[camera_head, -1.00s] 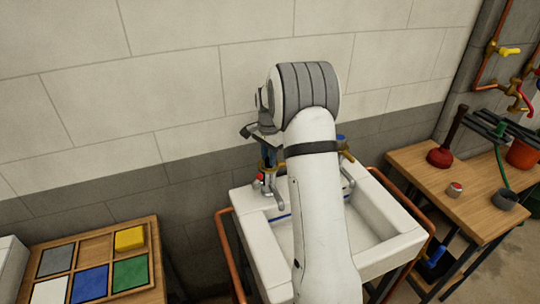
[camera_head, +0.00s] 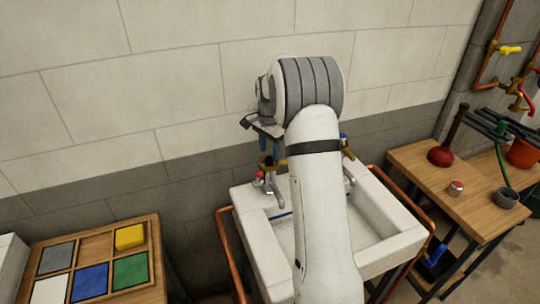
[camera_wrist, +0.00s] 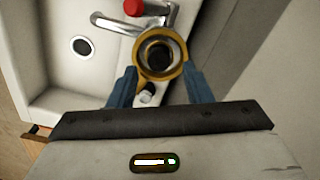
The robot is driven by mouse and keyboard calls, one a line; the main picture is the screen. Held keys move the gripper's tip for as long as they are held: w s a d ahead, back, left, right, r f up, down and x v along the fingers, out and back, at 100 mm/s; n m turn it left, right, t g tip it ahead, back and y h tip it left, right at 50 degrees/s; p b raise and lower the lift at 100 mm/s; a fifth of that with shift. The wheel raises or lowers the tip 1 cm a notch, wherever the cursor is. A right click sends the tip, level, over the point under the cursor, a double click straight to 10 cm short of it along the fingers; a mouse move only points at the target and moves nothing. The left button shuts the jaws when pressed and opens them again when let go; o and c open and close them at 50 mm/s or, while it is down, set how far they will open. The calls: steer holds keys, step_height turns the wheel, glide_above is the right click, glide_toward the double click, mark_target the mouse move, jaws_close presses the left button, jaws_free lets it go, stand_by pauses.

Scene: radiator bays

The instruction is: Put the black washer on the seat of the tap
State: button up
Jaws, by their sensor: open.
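The tap is a brass body with an open round top (camera_wrist: 160,50), seen from above in the wrist view. Inside its rim is a grey ring around a dark centre; I cannot tell whether the dark part is the black washer. The brass also shows in the head view (camera_head: 271,163), at the back of the sink. My gripper (camera_wrist: 160,86) is open, with one blue finger on each side of the brass body's near edge and nothing seen held between them. In the head view, my gripper (camera_head: 270,150) is just above the brass, partly hidden by my arm.
A chrome tap with a red top (camera_wrist: 133,7) stands close beside the brass. The white sink (camera_head: 250,225) lies below, with copper pipe rails (camera_head: 224,240) around it. A tray of coloured compartments (camera_head: 95,262) is at left; a wooden bench (camera_head: 430,185) is at right.

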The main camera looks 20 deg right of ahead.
mark_target(269, 158)
step_height(269, 158, up, 8)
steer(key=s+a+r+n, duration=0.3)
steer(key=s+a+r, duration=0.15)
steer(key=s, duration=0.25)
steer(key=s+a+f+n+t, duration=0.1)
steer(key=s+a+n, duration=0.1)
steer(key=s, duration=0.7)
steer(key=s+a+f+n+t, duration=0.1)
steer(key=s+a+n, duration=0.2)
steer(key=s, duration=0.6)
steer(key=s+a+n+t, duration=0.1)
steer(key=s+a+n, duration=0.2)
steer(key=s, duration=0.6)
steer(key=n, duration=0.2)
steer(key=shift+s+a+f+n+b, duration=0.15)
steer(key=shift+s+f+n+b, duration=0.15)
steer(key=shift+s+f+b, duration=0.1)
